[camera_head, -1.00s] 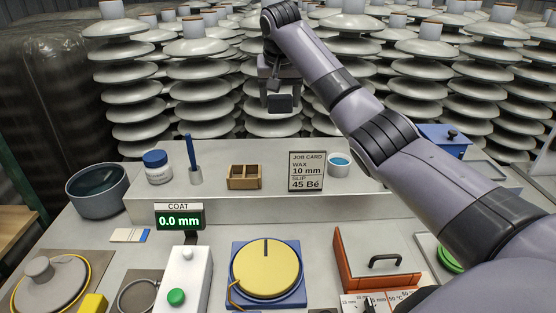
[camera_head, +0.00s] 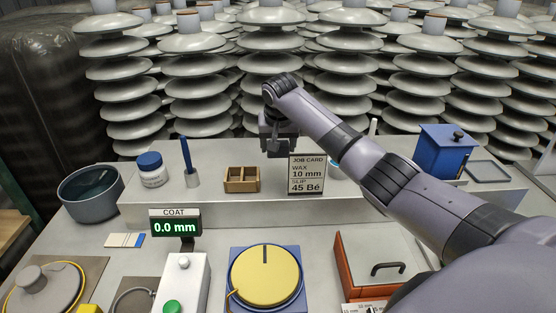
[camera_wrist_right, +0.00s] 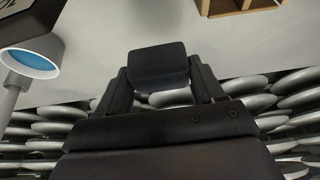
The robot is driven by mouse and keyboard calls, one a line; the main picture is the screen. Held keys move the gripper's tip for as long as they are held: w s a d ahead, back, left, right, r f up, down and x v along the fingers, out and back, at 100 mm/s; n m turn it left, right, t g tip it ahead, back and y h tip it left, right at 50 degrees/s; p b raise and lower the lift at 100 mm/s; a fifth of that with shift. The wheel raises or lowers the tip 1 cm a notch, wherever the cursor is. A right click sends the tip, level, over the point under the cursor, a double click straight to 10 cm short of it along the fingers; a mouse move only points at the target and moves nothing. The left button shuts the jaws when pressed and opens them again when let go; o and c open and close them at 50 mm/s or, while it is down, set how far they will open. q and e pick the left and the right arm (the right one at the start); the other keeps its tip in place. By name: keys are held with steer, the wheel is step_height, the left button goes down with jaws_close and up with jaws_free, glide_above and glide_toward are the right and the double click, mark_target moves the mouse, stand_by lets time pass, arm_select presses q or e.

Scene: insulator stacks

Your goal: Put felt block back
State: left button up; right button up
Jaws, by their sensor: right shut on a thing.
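The dark felt block (camera_wrist_right: 158,66) is between the two fingers of my right gripper (camera_wrist_right: 158,88) in the right wrist view. In the head view my right gripper (camera_head: 278,146) hangs above the back shelf, behind and just left of the job card, to the right of the small wooden box. The block at its fingertips (camera_head: 274,147) is small and dark there, hard to tell from the fingers. The wooden box (camera_head: 242,187) has two compartments and stands on the shelf; it also shows at the top right of the wrist view (camera_wrist_right: 238,8). My left gripper is not in view.
The job card (camera_head: 307,175) stands close to the gripper, with a blue-filled cup (camera_wrist_right: 30,62) beside it. A white jar (camera_head: 151,170) and a holder with a blue stick (camera_head: 190,177) stand left of the box. Insulator stacks (camera_head: 270,62) fill the background.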

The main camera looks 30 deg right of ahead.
mark_target(278, 157)
steer(key=shift+f, duration=2.8)
steer(key=shift+f, duration=0.1)
steer(key=o, duration=0.9)
steer(key=shift+o, duration=0.2)
steer(key=v, duration=1.2)
steer(key=shift+b, duration=0.3)
steer(key=shift+w+a, duration=0.1)
